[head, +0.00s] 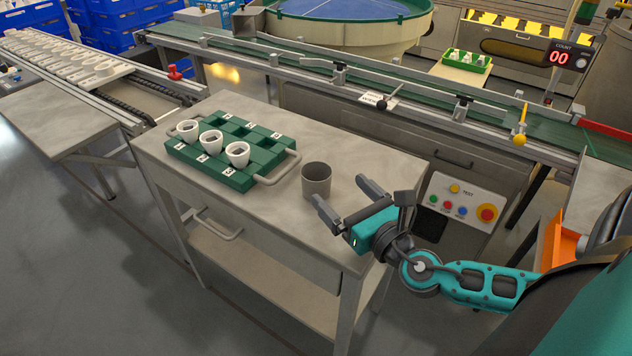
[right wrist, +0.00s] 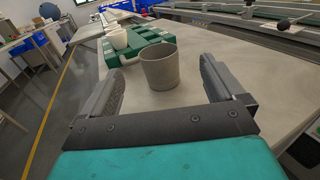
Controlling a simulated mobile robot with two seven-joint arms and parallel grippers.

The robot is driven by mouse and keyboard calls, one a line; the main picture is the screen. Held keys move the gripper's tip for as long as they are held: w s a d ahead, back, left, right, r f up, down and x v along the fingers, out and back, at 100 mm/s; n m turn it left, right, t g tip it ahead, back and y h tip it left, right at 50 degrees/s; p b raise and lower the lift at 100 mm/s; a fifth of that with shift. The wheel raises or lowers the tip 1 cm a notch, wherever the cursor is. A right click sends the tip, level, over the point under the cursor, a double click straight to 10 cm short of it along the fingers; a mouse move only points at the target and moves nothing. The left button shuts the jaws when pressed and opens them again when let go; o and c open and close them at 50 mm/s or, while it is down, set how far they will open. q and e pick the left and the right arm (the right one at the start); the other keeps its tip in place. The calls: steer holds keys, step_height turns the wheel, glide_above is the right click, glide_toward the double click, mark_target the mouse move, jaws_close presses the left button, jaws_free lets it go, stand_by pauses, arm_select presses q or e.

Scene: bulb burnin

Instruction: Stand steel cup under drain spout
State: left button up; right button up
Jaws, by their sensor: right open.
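A grey steel cup (head: 316,180) stands upright on the metal cart top (head: 330,138), near its right end. My right gripper (head: 341,198) is open beside the cup, at the cart's front right edge, its fingers pointing toward it. In the right wrist view the cup (right wrist: 159,67) stands just ahead, between the lines of the two open fingers (right wrist: 160,85), and they do not touch it. My left gripper is not in view. I cannot make out a drain spout.
A green rack (head: 225,150) with several white cups sits left of the steel cup. Behind the cart runs a conveyor (head: 345,88). A control panel with a red button (head: 487,213) is at the right. The cart top behind the steel cup is clear.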

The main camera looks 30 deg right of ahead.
mark_target(309, 166)
steer(key=w, duration=0.5)
steer(key=shift+w+a+f, duration=0.1)
steer(key=shift+w+f, duration=0.05)
steer(key=shift+w, duration=0.7)
steer(key=shift+w+d+f, duration=0.1)
steer(key=shift+w+f, duration=0.1)
steer(key=shift+w, duration=0.7)
steer(key=shift+w+a+f, duration=0.1)
steer(key=shift+w+f, duration=0.05)
steer(key=shift+w, duration=1.05)
